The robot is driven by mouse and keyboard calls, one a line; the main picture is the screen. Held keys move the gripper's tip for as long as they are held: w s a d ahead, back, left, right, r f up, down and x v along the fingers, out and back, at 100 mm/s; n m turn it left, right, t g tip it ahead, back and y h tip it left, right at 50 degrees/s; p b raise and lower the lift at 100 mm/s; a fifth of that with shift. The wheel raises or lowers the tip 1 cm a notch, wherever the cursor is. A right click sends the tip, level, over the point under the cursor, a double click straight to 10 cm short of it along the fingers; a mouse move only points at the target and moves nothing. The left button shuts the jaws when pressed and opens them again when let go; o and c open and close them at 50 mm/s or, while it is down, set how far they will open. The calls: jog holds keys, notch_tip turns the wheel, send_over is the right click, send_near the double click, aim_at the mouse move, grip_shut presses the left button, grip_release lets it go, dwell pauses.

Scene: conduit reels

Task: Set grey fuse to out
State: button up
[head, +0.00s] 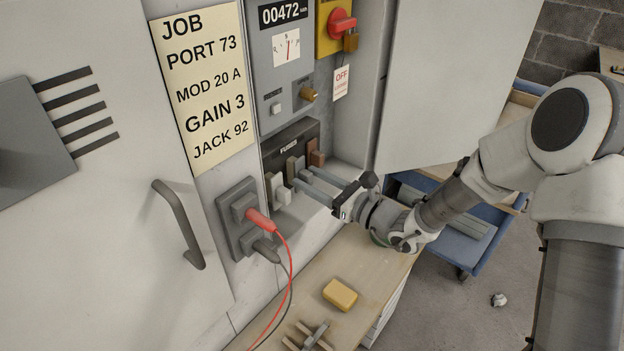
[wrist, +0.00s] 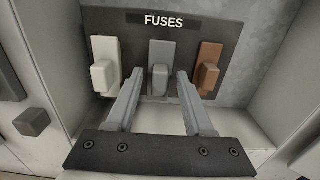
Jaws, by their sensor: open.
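The grey fuse (wrist: 160,79) sits in the middle of the black panel marked FUSES (wrist: 224,26), between a white fuse (wrist: 103,74) and a brown fuse (wrist: 208,75). In the head view the grey fuse (head: 292,167) is partly behind my fingers. My gripper (wrist: 160,90) is open, with one finger to each side of the grey fuse's handle. A gap shows between each finger and the handle. In the head view my gripper (head: 303,177) reaches into the cabinet from the right. The grey fuse appears seated in its holder.
A red plug (head: 260,220) with a cable sits in a socket block left of the fuses. An open cabinet door (head: 450,70) stands to the right. A red switch with a padlock (head: 350,41) is above. A yellow block (head: 340,294) lies on the bench below.

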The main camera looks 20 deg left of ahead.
jog(key=p+v, duration=0.3)
jog(key=v, duration=1.4)
jog(key=shift+d, duration=0.2)
jog(key=shift+s+r, duration=0.1)
jog(key=shift+r, duration=0.05)
